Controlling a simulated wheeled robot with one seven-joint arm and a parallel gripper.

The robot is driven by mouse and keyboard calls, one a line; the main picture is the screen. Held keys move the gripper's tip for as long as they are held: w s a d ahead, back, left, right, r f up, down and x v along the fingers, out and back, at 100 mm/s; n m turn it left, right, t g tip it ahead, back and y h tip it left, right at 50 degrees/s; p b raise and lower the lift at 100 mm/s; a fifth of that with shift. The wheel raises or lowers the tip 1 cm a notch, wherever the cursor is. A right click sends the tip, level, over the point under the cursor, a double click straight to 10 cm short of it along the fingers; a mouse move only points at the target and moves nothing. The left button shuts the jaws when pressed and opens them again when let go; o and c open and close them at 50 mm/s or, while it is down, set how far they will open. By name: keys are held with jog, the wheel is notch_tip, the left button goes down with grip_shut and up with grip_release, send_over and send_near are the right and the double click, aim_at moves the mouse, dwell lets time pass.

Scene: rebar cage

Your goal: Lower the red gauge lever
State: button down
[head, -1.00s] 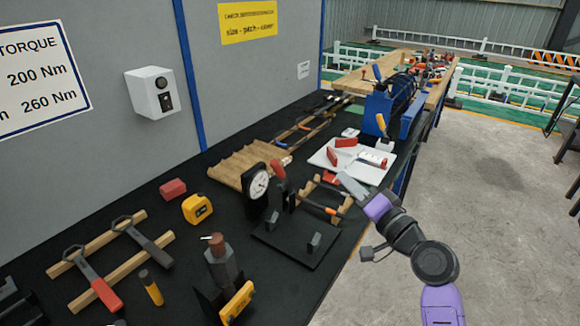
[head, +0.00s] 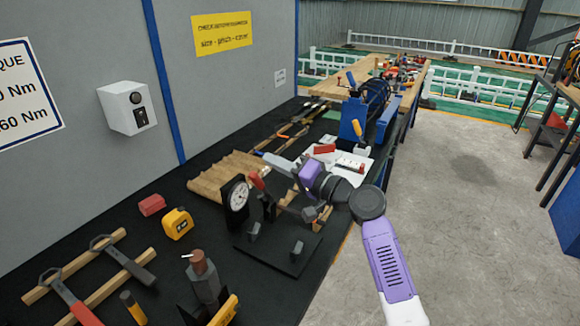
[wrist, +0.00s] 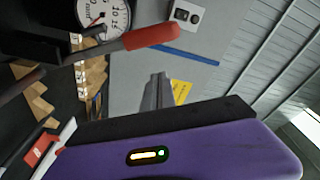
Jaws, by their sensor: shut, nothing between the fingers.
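The red gauge lever (head: 257,180) stands raised and tilted just right of the round white-faced dial gauge (head: 237,196) on the dark bench. In the wrist view the red lever (wrist: 150,37) crosses the upper middle, with the dial (wrist: 103,14) at its left end. My gripper (head: 268,157) comes in from the right, its grey fingers pointing left, behind and slightly above the lever's top in the head view. The shut fingers (wrist: 156,90) show below the lever in the wrist view, with a visible gap. Contact is not seen; the fingers are empty.
A black plate with small grey blocks (head: 280,250) lies in front of the gauge. A wooden rack (head: 220,180) lies behind it. A white tray (head: 350,165) with red items is partly behind my arm. A yellow tape measure (head: 177,223) and red block (head: 152,205) sit left.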

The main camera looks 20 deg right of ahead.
jog(key=shift+s+a+f+p, duration=0.3)
jog(key=shift+s+a+f, duration=0.15)
jog(key=shift+s+a, duration=0.2)
jog(key=shift+s+a+f+p, duration=0.3)
jog(key=shift+s+a+f, duration=0.15)
jog(key=shift+s+a, duration=0.15)
jog(key=shift+f, duration=0.1)
jog(key=s+a+f+n+y+b, duration=0.1)
jog(key=s+a+f+n+b, duration=0.4)
jog(key=n+b, duration=0.6)
jog(key=a+f+b, duration=0.1)
jog(key=a+b, duration=0.1)
jog(key=b, duration=0.8)
jog(key=shift+s+a+f+y+b, duration=0.25)
jog(key=shift+a+f+y+b, duration=0.1)
jog(key=shift+a+y, duration=0.05)
jog(key=shift+r, duration=0.15)
